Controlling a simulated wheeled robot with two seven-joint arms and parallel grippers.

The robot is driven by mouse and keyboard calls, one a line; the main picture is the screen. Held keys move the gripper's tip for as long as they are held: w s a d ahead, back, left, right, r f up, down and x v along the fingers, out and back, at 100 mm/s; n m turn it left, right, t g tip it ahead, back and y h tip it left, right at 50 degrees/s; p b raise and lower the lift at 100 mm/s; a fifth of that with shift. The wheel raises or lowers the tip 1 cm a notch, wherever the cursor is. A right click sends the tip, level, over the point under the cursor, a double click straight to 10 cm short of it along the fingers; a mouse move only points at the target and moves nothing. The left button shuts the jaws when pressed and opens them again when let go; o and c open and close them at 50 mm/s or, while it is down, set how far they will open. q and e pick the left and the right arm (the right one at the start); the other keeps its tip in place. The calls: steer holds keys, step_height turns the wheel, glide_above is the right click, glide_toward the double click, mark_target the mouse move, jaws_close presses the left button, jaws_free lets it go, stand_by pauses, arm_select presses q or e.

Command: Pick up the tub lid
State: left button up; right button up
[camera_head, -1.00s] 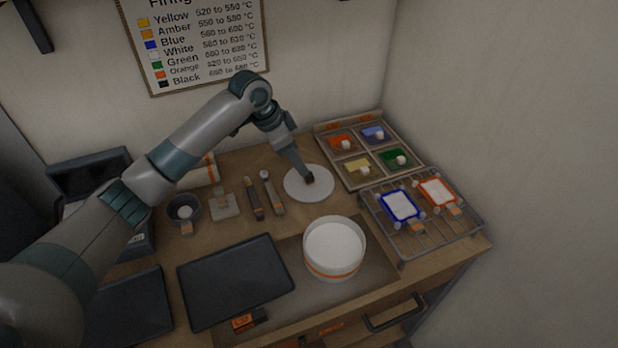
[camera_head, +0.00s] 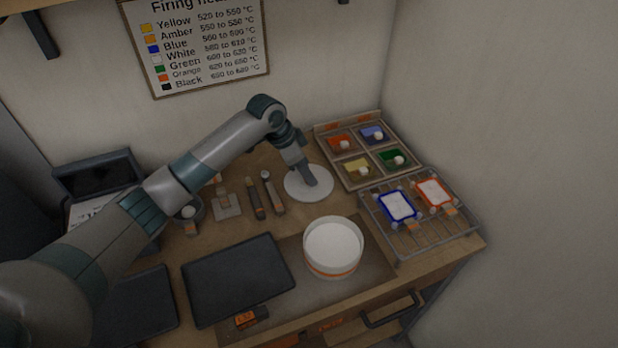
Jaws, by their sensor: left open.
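The tub lid (camera_head: 296,188) is a flat white disc lying on the wooden table, left of the paint tray. My left gripper (camera_head: 312,184) points down over the lid, with its fingertips at or just above the lid's middle. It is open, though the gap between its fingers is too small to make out. The arm's end hides part of the lid's upper side. The white round tub (camera_head: 322,262) with an orange band stands open in front of the lid. My right gripper is out of view.
A tray of coloured paints (camera_head: 352,183) stands at the back right. A wire rack (camera_head: 412,241) with two framed glass pieces is in front of it. A dark flat panel (camera_head: 238,280) lies left of the tub. Small tools (camera_head: 254,202) and a dark cup (camera_head: 190,213) are left of the lid.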

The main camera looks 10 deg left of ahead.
arm_select(q)
steer(key=shift+d+f, duration=0.1)
steer(key=shift+f, duration=0.1)
stand_by(0.3)
jaws_close()
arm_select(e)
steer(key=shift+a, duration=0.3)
arm_select(q)
steer(key=shift+r, duration=0.1)
